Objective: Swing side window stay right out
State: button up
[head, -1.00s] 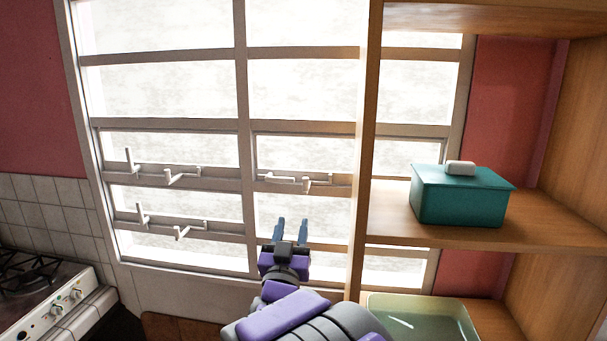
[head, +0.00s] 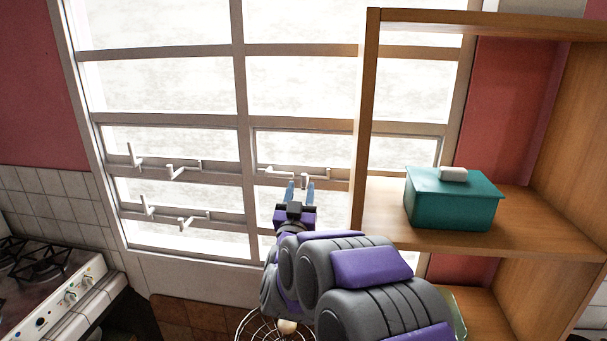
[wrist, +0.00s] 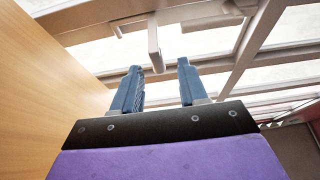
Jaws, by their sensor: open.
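A white window stay (head: 280,172) is on the rail of the right window section, beside the shelf's post. Its bar lies along the rail, and a short peg hangs at its right end. In the wrist view the peg (wrist: 154,42) appears just beyond and between my fingertips. My gripper (head: 300,190) is open, with blue fingers pointing at the stay; it also shows in the wrist view (wrist: 158,72). Nothing is between the fingers' inner faces, and I cannot tell the exact gap to the peg. More white stays sit on the left section's upper rail (head: 178,172) and lower rail (head: 186,222).
The wooden shelf post (head: 364,130) stands close on the right of my gripper. A teal lidded box (head: 452,205) is on the shelf. A stove (head: 60,285) is at lower left. A wire basket (head: 272,330) is below my arm.

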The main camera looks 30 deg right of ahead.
aim_at(304, 182)
jog(key=x, duration=0.5)
jog(key=shift+d+f, duration=0.15)
jog(key=shift+d, duration=0.1)
jog(key=shift+w+d+r, duration=0.1)
jog(key=shift+w+r, duration=0.25)
jog(key=shift+w, duration=0.15)
jog(key=shift+c, duration=0.3)
jog(key=shift+d, duration=0.1)
grip_shut()
